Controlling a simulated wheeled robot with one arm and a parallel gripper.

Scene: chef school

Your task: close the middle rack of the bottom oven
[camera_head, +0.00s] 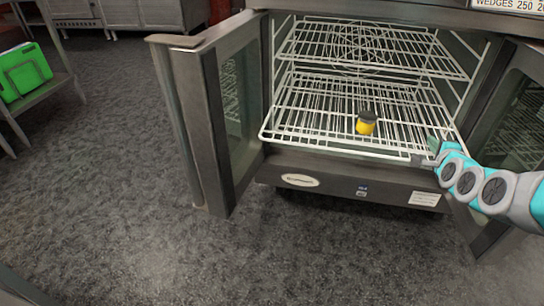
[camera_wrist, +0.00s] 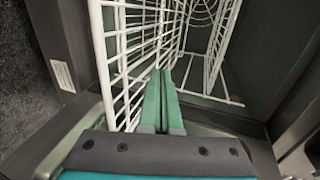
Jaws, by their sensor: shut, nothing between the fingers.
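The oven (camera_head: 300,172) stands with its doors open. A white wire rack (camera_head: 310,125) is slid partway out past the front of the cavity. A yellow jar with a dark lid (camera_head: 366,123) stands on it. Another wire rack (camera_head: 375,50) sits above it, farther in. My gripper (camera_head: 432,150) is at the front right corner of the slid-out rack. In the wrist view my gripper's green fingers (camera_wrist: 161,75) are together and empty, beside the white wire rack (camera_wrist: 105,60). I cannot tell if they touch it.
The left door (camera_head: 213,120) swings out to the left, and the right door (camera_head: 515,125) stands open behind my arm. A shelf at the far left holds a green case (camera_head: 25,70). The grey floor (camera_head: 110,160) at left and in front is clear.

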